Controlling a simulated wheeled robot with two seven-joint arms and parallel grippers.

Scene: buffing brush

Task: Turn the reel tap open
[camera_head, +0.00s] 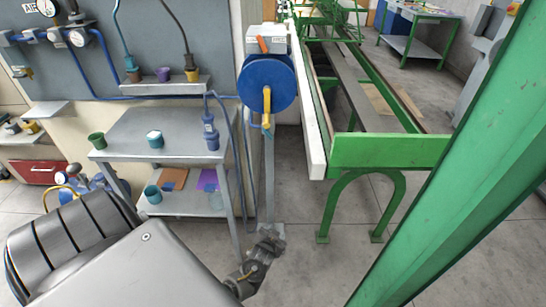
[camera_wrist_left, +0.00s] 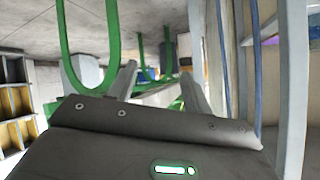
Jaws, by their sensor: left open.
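The tap cannot be made out there. My right gripper is not in view.
A grey two-tier bench (camera_head: 160,125) with several cups stands left of the post. A long green-framed machine (camera_head: 390,150) lies to the right. A large green beam (camera_head: 450,160) crosses the right foreground. Bare floor (camera_head: 310,260) lies between them.

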